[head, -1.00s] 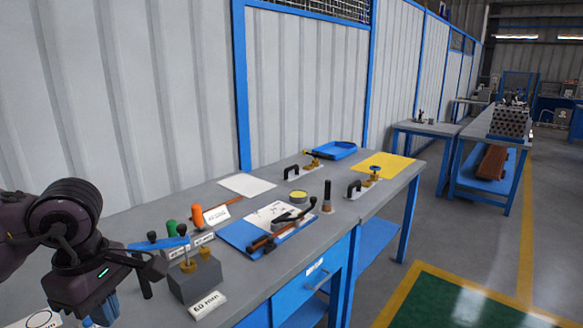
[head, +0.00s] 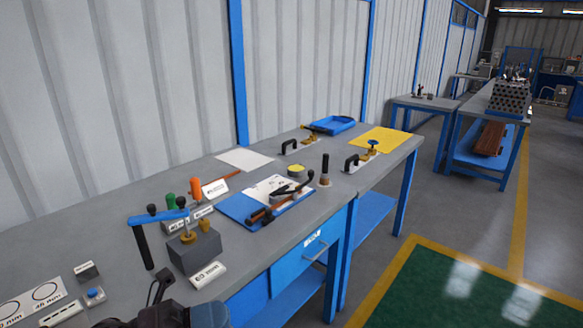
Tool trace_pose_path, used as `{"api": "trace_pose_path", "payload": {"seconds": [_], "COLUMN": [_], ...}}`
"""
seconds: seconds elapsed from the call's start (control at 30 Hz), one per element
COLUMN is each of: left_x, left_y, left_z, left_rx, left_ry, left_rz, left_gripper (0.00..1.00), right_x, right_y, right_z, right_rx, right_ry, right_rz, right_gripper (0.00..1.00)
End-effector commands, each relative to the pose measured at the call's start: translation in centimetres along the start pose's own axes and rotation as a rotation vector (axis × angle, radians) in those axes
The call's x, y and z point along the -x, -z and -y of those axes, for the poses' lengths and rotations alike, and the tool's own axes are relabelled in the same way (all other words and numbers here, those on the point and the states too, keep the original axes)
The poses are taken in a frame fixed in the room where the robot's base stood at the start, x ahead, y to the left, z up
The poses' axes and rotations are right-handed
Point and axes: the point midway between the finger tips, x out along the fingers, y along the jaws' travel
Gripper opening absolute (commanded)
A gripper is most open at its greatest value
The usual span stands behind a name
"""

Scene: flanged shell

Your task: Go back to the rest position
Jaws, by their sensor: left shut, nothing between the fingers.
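My left gripper (head: 165,308) is at the bottom edge of the head view, left of centre, low at the front edge of the workbench (head: 105,232). Only a dark part of it and a blue-grey rounded part of my arm show; the rest is cut off by the frame. It holds nothing and is shut. It is apart from the grey block (head: 194,252) with brass fittings, which stands on the bench above it in the picture. My right gripper is not in view.
On the bench are a blue-topped tool with a black handle (head: 142,246), a blue tray with tools (head: 237,207), an orange-handled tool (head: 195,187), black-handled clamps (head: 352,163) and a yellow mat (head: 382,140). Labelled plates (head: 40,297) lie front left. The floor at right is clear.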

Motion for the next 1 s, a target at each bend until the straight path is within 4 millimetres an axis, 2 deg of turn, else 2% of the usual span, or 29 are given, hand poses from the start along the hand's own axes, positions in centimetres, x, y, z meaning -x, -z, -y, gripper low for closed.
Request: {"api": "trace_pose_path", "payload": {"seconds": [0.03, 0.17, 0.2, 0.33, 0.47, 0.5, 0.63, 0.7, 0.8, 0.9, 1.0], "left_x": [0.9, 4.1, 5.5, 10.5, 16.1, 17.6, 21.6, 23.1, 24.5, 25.1, 25.3], "left_y": [-0.5, -1.8, -1.9, -0.9, 2.4, 3.8, 8.6, 10.9, 13.3, 14.7, 15.1], "left_z": [-1.0, -4.2, -5.3, -9.8, -14.4, -15.7, -18.8, -19.9, -20.9, -21.3, -21.4], "left_rx": [0.112, 0.396, 0.484, 0.776, 1.063, 1.145, 1.37, 1.462, 1.553, 1.601, 1.616], "left_ry": [0.019, 0.053, 0.061, 0.084, 0.107, 0.113, 0.135, 0.145, 0.156, 0.162, 0.164], "left_rz": [0.131, 0.456, 0.557, 0.883, 1.201, 1.29, 1.534, 1.632, 1.729, 1.778, 1.793], "left_gripper": [0.0, 0.0, 0.0, 0.0, 0.0, 0.0, 0.0, 0.0, 0.0, 0.0, 0.0], "right_x": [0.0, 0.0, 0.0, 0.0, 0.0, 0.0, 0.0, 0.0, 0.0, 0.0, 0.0], "right_y": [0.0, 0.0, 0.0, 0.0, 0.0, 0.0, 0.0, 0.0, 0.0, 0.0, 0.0], "right_z": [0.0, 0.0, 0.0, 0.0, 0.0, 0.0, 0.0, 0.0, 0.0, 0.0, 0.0], "right_rx": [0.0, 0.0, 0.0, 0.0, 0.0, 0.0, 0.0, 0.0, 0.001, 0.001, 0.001], "right_ry": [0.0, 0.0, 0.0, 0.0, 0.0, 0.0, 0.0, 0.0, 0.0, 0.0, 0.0], "right_rz": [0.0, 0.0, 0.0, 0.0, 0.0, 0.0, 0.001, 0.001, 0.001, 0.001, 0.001], "right_gripper": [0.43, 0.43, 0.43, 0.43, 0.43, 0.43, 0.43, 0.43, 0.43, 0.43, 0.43]}}
